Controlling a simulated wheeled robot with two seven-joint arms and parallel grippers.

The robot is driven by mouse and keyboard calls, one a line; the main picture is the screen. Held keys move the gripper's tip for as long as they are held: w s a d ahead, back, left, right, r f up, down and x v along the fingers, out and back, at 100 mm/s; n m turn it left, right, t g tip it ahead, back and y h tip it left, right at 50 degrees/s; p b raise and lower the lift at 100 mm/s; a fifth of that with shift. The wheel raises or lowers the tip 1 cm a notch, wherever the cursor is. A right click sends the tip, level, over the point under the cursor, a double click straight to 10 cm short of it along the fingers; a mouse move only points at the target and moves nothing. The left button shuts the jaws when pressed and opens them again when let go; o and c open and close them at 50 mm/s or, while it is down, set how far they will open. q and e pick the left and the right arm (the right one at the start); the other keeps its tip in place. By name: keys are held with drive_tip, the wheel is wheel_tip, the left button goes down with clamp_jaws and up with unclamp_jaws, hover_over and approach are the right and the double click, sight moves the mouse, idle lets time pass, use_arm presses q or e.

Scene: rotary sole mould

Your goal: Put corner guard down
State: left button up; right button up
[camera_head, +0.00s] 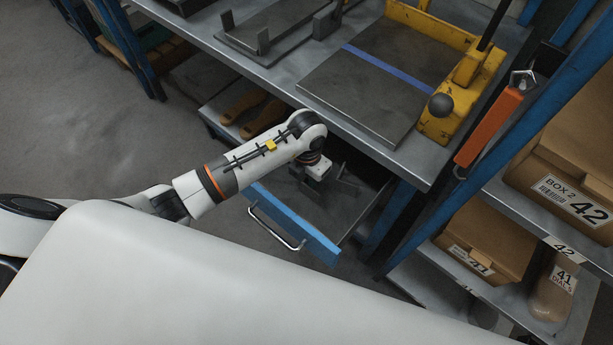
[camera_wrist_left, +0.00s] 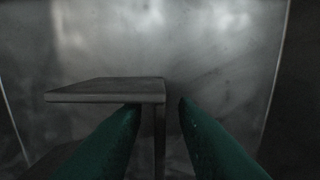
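The corner guard, a dark grey L-shaped metal piece (camera_wrist_left: 105,91), shows in the left wrist view with one flat flange across and one upright flange. A dark shape that looks like it (camera_head: 347,187) is in the open blue-fronted drawer (camera_head: 292,224) in the head view. My left gripper (camera_head: 320,180) reaches down into the drawer. In the left wrist view its two green fingers (camera_wrist_left: 160,103) stand apart on either side of the upright flange, with gaps showing between flange and fingers. The left fingertip is partly hidden under the flat flange. My right gripper is not in view.
The grey bench top (camera_head: 285,85) overhangs the drawer's back. It carries a yellow-framed tool with a dark plate (camera_head: 385,75). A blue upright (camera_head: 425,215) and shelves of boxes (camera_head: 490,240) stand at right. An orange-handled item (camera_head: 488,128) hangs beside the bench.

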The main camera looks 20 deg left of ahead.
use_arm(q)
wheel_tip(320, 180, up, 12)
drive_tip(key=shift+f, duration=0.2)
